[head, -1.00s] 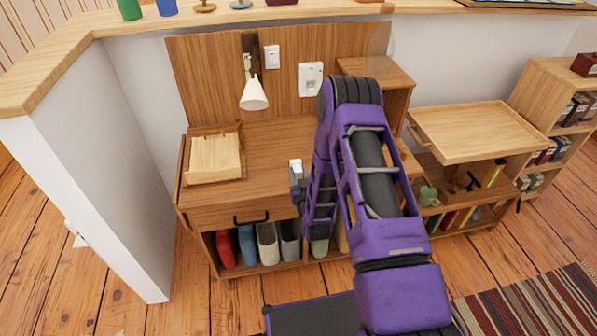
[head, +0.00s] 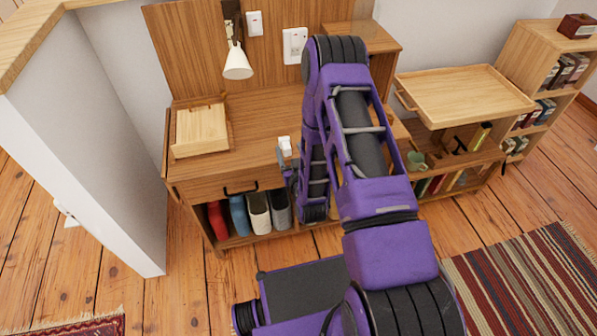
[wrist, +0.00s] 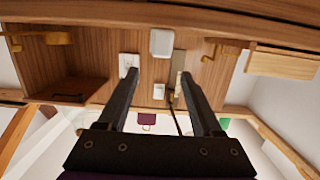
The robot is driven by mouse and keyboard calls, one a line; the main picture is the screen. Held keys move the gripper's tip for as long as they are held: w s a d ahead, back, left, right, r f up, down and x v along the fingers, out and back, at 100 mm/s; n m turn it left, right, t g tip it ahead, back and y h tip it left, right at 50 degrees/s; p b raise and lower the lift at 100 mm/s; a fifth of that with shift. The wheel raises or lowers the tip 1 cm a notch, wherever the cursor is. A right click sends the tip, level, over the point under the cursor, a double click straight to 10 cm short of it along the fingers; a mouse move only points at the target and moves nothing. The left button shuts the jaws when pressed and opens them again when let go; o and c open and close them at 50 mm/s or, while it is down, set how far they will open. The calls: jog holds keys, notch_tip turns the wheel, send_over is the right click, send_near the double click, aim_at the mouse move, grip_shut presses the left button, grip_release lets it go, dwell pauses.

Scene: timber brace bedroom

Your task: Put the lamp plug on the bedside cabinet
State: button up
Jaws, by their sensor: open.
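The lamp plug appears to be the small white block (head: 285,145) near the front edge of the wooden cabinet with a drawer (head: 262,125), taken as the bedside cabinet.
A white lamp (head: 238,62) hangs on the back panel, with a switch (head: 254,23) and an outlet (head: 295,45). A light wooden box (head: 200,130) stands left on the cabinet top. A wooden tray (head: 465,95) is to the right. The top's middle is clear.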

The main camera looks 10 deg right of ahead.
jog(key=s+r, duration=0.1)
jog(key=s, duration=1.1)
jog(key=shift+s+r, duration=0.15)
jog(key=shift+r, duration=0.25)
